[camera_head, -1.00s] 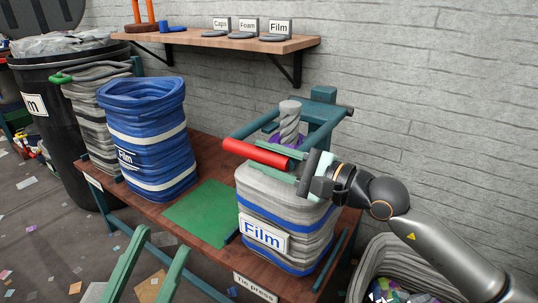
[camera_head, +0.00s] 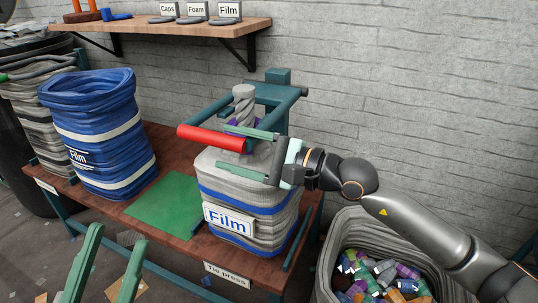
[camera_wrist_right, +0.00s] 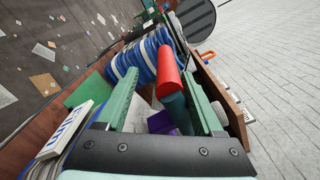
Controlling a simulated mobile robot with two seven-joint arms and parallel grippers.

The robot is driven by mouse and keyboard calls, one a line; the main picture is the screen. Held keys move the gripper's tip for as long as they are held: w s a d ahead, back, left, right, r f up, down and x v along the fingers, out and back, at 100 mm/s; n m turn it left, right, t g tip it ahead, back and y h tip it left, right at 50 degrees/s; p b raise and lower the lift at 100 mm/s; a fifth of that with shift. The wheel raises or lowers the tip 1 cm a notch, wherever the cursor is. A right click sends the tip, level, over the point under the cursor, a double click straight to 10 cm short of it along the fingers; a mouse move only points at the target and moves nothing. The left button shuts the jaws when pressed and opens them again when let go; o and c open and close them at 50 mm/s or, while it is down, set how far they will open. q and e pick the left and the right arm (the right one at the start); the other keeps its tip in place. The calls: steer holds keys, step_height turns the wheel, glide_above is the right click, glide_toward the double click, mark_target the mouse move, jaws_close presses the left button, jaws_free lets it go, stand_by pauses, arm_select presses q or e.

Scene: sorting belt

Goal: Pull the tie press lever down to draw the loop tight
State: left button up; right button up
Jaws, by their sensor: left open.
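The tie press stands on the wooden bench, with teal arms (camera_head: 268,95) and a red lever handle (camera_head: 212,138) raised at the front. A grey and blue sack labelled Film (camera_head: 248,200) sits under it, its twisted neck (camera_head: 244,105) upright with a purple loop (camera_head: 236,129) around it. My right gripper (camera_head: 232,150) is open just right of the red handle, fingers pointing left. In the right wrist view the red handle (camera_wrist_right: 168,80) shows between and beyond the open fingers; contact cannot be told. My left gripper (camera_head: 118,236) is open and empty at the lower left.
A blue Film sack (camera_head: 100,130) stands left on the bench, by a green mat (camera_head: 168,207). An open sack of scraps (camera_head: 338,252) stands on the floor at right. A wall shelf (camera_head: 180,30) with labelled lids is above.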

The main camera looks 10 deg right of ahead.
steer(key=v, duration=1)
steer(key=shift+b, duration=0.45)
steer(key=shift+s+d, duration=0.1)
steer(key=shift+s, duration=0.05)
